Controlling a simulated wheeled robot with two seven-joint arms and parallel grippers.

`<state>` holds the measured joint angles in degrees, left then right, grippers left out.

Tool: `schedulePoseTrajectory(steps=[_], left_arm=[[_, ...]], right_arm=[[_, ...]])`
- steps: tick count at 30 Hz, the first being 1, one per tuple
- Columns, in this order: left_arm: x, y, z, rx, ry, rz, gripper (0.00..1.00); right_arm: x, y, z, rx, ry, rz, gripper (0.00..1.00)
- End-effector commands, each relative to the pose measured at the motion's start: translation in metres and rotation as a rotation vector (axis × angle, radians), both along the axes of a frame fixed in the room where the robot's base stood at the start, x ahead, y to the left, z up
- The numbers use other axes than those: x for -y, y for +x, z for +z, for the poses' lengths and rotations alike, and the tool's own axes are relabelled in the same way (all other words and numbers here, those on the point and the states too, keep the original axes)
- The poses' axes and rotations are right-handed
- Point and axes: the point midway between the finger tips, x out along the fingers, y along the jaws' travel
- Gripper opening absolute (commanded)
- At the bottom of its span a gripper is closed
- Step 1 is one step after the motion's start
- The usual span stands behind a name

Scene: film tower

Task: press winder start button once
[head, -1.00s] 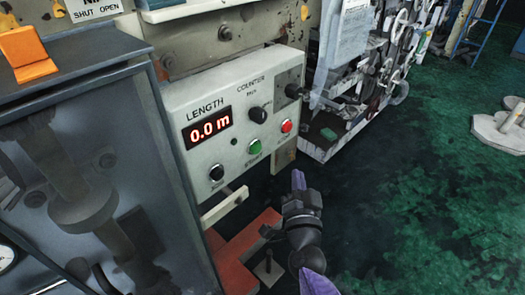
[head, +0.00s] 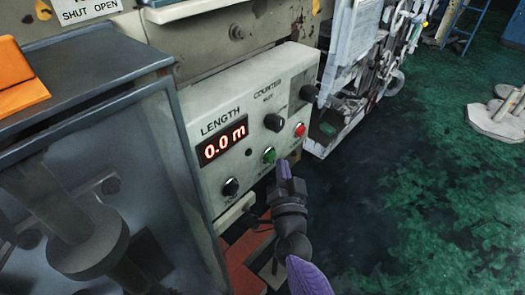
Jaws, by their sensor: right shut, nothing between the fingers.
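The winder control panel (head: 258,84) is a pale box with a red display (head: 222,144) reading 0.0 m. The green button (head: 269,155) sits low on its face, with a red button (head: 299,129) up to its right and black knobs around them. My right gripper (head: 285,168) is shut and empty. Its fingertips are just right of the green button and slightly lower in the picture; I cannot tell whether they touch the panel. The label below the green button is partly hidden. My left gripper is not in view.
A dark-framed cabinet with a clear door (head: 100,190) stands at the left, with an orange block (head: 20,92) on top. A machine with rollers (head: 365,60) stands behind the panel. Green floor (head: 430,190) lies open at the right.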

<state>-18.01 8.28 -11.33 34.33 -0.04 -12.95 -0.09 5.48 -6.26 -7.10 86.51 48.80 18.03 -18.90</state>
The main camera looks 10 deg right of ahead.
Motion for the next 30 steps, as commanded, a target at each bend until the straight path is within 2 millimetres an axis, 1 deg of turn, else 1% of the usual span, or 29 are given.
schedulePoseTrajectory(steps=[11,30], left_arm=[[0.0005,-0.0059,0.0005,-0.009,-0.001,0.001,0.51],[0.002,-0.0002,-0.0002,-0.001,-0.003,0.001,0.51]], right_arm=[[0.0002,0.0,-0.0002,0.0,0.0,0.0,0.0],[0.0002,0.0,-0.0003,0.0,0.0,0.0,0.0]])
